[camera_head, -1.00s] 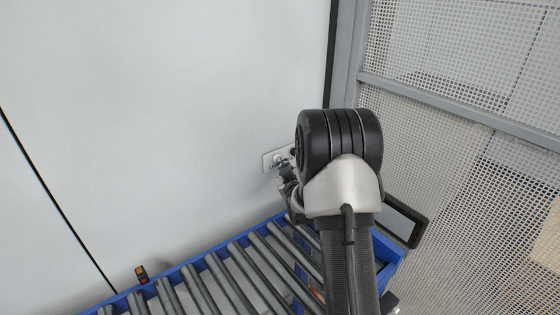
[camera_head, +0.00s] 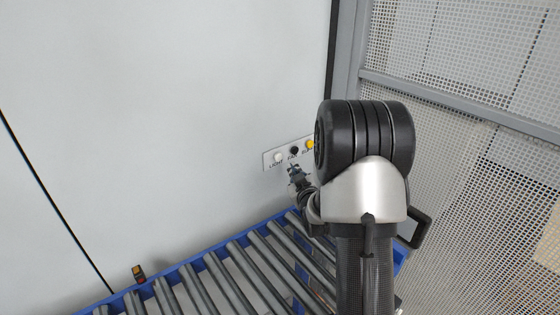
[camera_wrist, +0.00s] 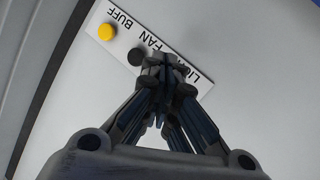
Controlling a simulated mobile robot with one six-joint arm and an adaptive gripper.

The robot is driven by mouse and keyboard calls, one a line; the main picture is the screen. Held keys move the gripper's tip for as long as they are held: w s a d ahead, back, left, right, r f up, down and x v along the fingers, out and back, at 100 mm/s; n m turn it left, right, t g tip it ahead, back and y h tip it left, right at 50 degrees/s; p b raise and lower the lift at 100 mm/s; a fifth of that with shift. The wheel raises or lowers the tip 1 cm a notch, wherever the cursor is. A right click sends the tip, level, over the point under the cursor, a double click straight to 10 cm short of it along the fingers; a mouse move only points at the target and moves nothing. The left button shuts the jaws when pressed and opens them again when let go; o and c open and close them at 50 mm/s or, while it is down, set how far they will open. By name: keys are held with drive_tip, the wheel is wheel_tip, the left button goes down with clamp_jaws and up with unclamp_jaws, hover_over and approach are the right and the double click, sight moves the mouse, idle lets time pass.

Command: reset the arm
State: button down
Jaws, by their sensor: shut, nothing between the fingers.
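My gripper (camera_head: 294,170) is shut and empty, just below and in front of the switch panel (camera_head: 268,161) on the white wall. The panel carries a white knob (camera_head: 278,157) marked LIGHT, a black knob (camera_head: 294,151) marked FAN and a yellow knob (camera_head: 310,144), its label partly behind my arm. In the wrist view my gripper (camera_wrist: 160,62) shows with its fingers together, in front of part of the panel (camera_wrist: 118,20). There the yellow knob (camera_wrist: 106,32) beside BUFF and the black knob (camera_wrist: 136,56) are clear, and the white knob is hidden.
A blue-framed roller conveyor (camera_head: 190,264) runs below the panel along the wall. A small black and orange item (camera_head: 139,273) sits at its far edge. A grey-framed mesh fence (camera_head: 460,130) stands to the right. The wall left of the panel is bare.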

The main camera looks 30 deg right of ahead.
drive_tip(key=shift+s, duration=0.7)
drive_tip(key=s+a+r+g+y, duration=0.15)
drive_tip(key=s+a+r, duration=0.25)
drive_tip(key=a, duration=0.4)
drive_tip(key=s+a+r+g+y, duration=0.1)
drive_tip(key=s+a+r+g, duration=0.25)
drive_tip(key=a, duration=0.45)
drive_tip(key=s+a+g+y, duration=0.1)
drive_tip(key=s+a+g, duration=0.1)
drive_tip(key=s+a, duration=0.5)
drive_tip(key=s+a+g+y, duration=0.2)
drive_tip(key=s+a, duration=0.5)
drive_tip(key=s, duration=1.1)
drive_tip(key=shift+s+a+r+m+g, duration=0.15)
drive_tip(key=shift+s+r+m+g, duration=0.15)
drive_tip(key=shift+r+g, duration=0.2)
drive_tip(key=shift+y, duration=0.25)
